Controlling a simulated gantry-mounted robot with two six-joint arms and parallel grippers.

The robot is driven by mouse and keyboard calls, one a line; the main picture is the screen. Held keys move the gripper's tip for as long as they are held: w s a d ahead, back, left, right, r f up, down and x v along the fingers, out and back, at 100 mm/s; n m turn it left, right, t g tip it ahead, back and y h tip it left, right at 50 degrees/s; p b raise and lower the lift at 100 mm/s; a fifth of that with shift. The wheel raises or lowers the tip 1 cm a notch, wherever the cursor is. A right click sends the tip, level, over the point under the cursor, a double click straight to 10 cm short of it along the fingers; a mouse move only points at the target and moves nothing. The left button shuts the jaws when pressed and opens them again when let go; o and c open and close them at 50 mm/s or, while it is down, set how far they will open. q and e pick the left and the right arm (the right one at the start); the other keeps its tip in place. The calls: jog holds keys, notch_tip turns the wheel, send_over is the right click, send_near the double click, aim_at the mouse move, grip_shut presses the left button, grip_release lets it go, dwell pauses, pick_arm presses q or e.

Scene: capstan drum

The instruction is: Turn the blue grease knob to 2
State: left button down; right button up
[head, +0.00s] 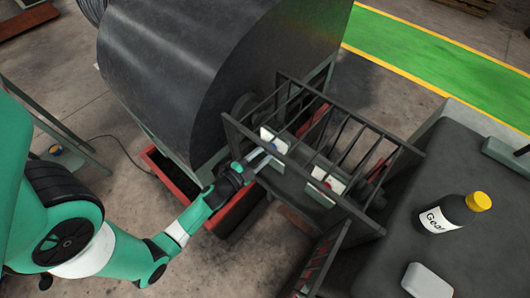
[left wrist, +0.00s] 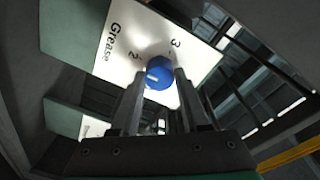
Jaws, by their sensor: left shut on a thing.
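The blue grease knob (left wrist: 158,77) sits on a white plate (left wrist: 118,38) marked "Grease", with the numerals 2 and 3 readable beside the knob. A pale pointer mark shows on the knob's left side in the left wrist view; I cannot tell exactly which number it points at. My left gripper (left wrist: 160,88) has one finger on each side of the knob and is shut on it. In the head view my left gripper (head: 262,156) reaches into the cage at the white plate (head: 273,139), and its fingers largely hide the knob. My right gripper is not in view.
Dark cage bars (head: 350,140) surround the plates, close to my left gripper. A second white plate with a red knob (head: 328,184) is to the right. A big dark drum cover (head: 185,65) stands behind.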

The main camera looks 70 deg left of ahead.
pick_arm(q)
jog(key=shift+c, duration=2)
grip_release()
jog(key=shift+s, duration=0.1)
jog(key=p+v, duration=0.1)
jog(key=v, duration=1)
jog(key=shift+s+p, duration=0.2)
jog(key=shift+p, duration=0.1)
jog(key=shift+d, duration=0.1)
